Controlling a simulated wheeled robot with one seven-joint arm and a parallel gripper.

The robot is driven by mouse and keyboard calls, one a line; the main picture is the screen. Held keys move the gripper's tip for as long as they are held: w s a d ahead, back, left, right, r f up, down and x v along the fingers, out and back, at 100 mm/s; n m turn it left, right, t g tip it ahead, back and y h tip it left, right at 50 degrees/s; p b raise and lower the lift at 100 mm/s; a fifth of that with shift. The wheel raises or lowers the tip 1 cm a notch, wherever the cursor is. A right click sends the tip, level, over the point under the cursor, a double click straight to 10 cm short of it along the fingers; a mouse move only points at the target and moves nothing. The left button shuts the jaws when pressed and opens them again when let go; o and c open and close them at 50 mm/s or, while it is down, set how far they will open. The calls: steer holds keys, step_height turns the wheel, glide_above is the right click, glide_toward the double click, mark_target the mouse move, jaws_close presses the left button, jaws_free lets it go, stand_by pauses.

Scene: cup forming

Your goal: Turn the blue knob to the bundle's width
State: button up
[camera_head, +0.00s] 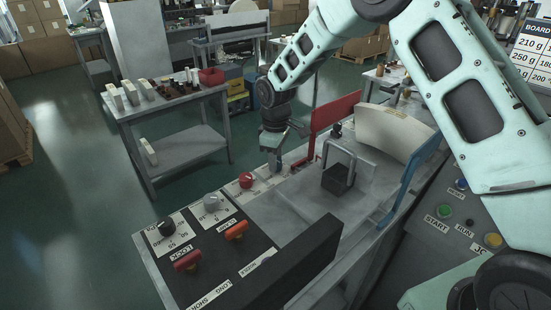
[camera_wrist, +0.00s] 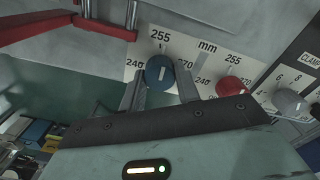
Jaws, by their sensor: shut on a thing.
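The blue knob (camera_wrist: 154,73) is between the two fingers of my gripper (camera_wrist: 160,88) in the wrist view, and the fingers are shut on it. Its white pointer line stands nearly upright, toward the 255 mark on the white dial plate (camera_wrist: 139,57), with 240 at its left and 270 at its right. In the head view my gripper (camera_head: 274,158) is at the far left edge of the machine and hides the blue knob. A pale curved stack (camera_head: 394,131), which looks like the bundle, stands between the red plate and the blue plate.
A red knob (camera_wrist: 229,87) and a grey knob (camera_wrist: 287,101) lie right of the blue one. The red plate (camera_head: 335,111) stands close beside my gripper. The blue plate (camera_head: 409,176), a metal frame and a dark block (camera_head: 337,179) occupy the bed.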

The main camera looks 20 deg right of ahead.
steer(key=shift+w+r+n, duration=0.1)
steer(key=shift+n, duration=0.9)
steer(key=o, duration=1)
step_height(320, 180, up, 17)
steer(key=b, duration=0.3)
steer(key=shift+r, duration=0.15)
